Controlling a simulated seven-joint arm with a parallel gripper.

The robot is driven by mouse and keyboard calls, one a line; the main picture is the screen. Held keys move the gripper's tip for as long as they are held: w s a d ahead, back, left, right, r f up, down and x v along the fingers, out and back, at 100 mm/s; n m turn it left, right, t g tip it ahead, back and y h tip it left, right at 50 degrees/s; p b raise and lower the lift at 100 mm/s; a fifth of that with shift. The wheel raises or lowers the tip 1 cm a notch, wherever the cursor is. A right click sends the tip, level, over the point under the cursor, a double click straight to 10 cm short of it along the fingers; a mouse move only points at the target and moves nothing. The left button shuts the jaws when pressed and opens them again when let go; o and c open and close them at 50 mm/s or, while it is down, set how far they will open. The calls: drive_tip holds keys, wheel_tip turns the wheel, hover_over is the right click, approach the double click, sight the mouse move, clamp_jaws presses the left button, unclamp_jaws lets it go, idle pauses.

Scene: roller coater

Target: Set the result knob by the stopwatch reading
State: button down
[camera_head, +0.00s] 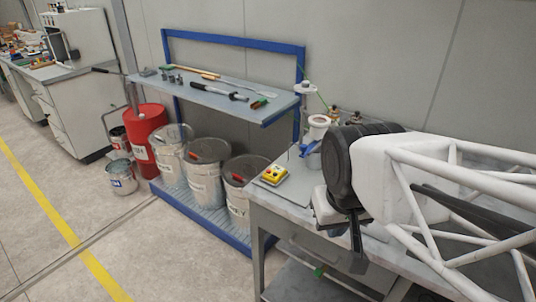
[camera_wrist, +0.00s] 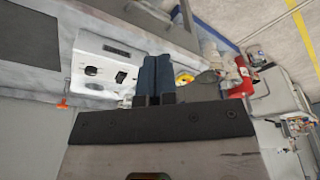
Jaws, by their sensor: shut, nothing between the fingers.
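In the wrist view a white panel (camera_wrist: 83,88) lies beyond my fingers. It carries a small dark round knob (camera_wrist: 91,70) and a dark slot or display next to it. I cannot tell for sure whether this is the result knob, and no label is legible. I cannot make out a stopwatch or a reading in either view. My gripper (camera_wrist: 158,62) is shut and empty, with its two blue-grey fingers side by side, to the right of the knob and apart from it. In the head view my gripper (camera_head: 357,262) points down in front of the bench.
A blue-framed rack (camera_head: 167,92) with tools, several grey drums and a red drum (camera_head: 146,140) stand left. The floor in front is clear.

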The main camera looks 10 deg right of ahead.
drive_tip(key=c, duration=1.8)
unclamp_jaws()
drive_tip(key=shift+c, duration=0.2)
drive_tip(key=o, duration=0.5)
drive_tip(key=shift+w+r, duration=0.15)
drive_tip(key=shift+o, duration=1.1)
drive_tip(key=shift+w+r, duration=0.2)
drive_tip(key=shift+w, duration=0.05)
drive_tip(key=shift+o, duration=1.4)
drive_tip(key=w+d+r+m, duration=0.1)
drive_tip(key=w+r, duration=0.7)
drive_tip(key=w, duration=0.5)
drive_tip(key=shift+d+g, duration=0.2)
drive_tip(key=shift+g, duration=0.1)
drive_tip(key=w+d+r+m, duration=0.1)
drive_tip(key=w+d+r, duration=0.1)
drive_tip(key=w, duration=1.2)
drive_tip(key=w+d+r+m+g, duration=0.1)
drive_tip(key=w+d, duration=0.3)
drive_tip(key=w, duration=1)
drive_tip(key=w+d+r+m+g, duration=0.1)
drive_tip(key=w+d+r, duration=0.2)
drive_tip(key=w, duration=1.1)
drive_tip(key=shift+w+m, duration=0.25)
drive_tip(key=shift+m, duration=0.05)
drive_tip(key=shift+w+d+f, duration=0.1)
drive_tip(key=shift+w+d, duration=0.05)
drive_tip(key=shift+w, duration=0.2)
drive_tip(key=shift+f, duration=0.1)
